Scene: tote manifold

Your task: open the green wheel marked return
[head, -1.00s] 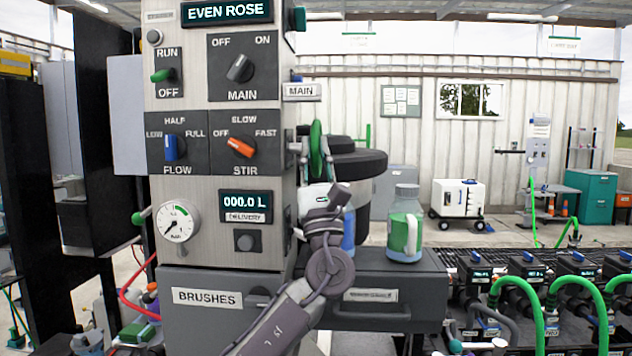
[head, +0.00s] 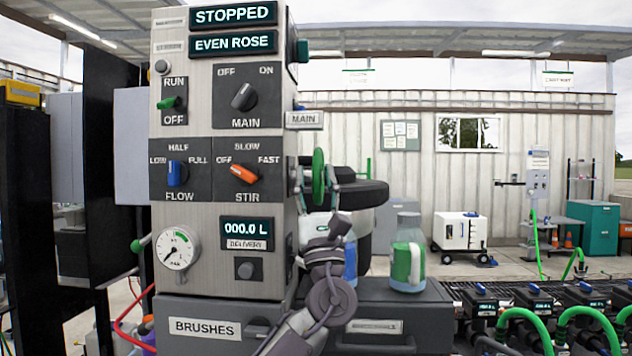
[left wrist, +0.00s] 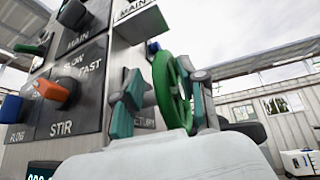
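The green wheel (head: 318,177) stands edge-on at the right side of the control panel, below the MAIN plate. My right gripper is not in view.
The panel (head: 205,140) carries a STOPPED display (head: 233,14), several knobs and a gauge (head: 177,248). A jar with green liquid (head: 407,255) stands on the grey drawer unit (head: 400,290) right of my arm. A dark round lid (head: 362,192) is close behind the wheel.

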